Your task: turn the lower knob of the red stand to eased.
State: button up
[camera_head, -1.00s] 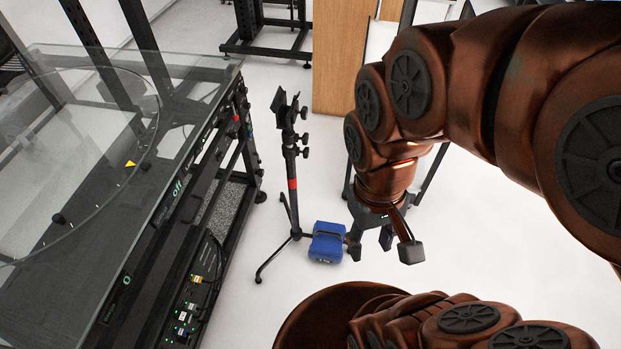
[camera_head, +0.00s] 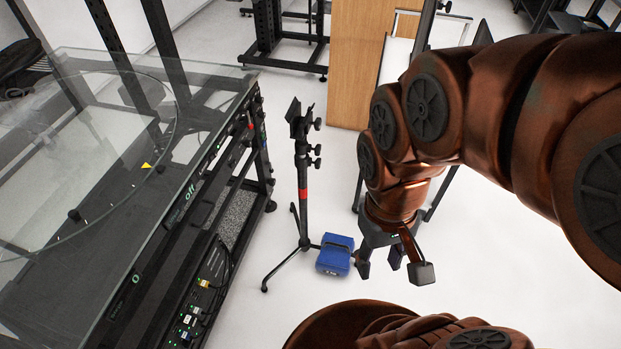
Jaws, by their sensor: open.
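The red stand is a black tripod post with a red band (camera_head: 303,195), standing upright on the floor right of the turntable table. Several dark knobs stick out on its right side near the top; the lower knob (camera_head: 316,163) is the lowest of these, above the red band. Its setting is too small to read. My gripper (camera_head: 394,270) hangs from my copper arm to the right of the stand, pointing down, fingers apart and empty. It is well apart from the knob and appears lower in the picture.
A blue case (camera_head: 335,255) lies on the floor by the stand's foot. The glass-topped turntable table (camera_head: 215,85) with a black frame fills the left. A wooden panel (camera_head: 360,65) stands behind.

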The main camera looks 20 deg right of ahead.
aim_at(317, 162)
jog(key=u, duration=0.05)
jog(key=k, duration=0.4)
jog(key=z, duration=0.5)
jog(key=i, duration=0.55)
jog(key=u, duration=0.4)
jog(key=k, duration=1.1)
jog(key=z, duration=0.55)
jog(key=i, duration=0.85)
jog(key=u, duration=1.5)
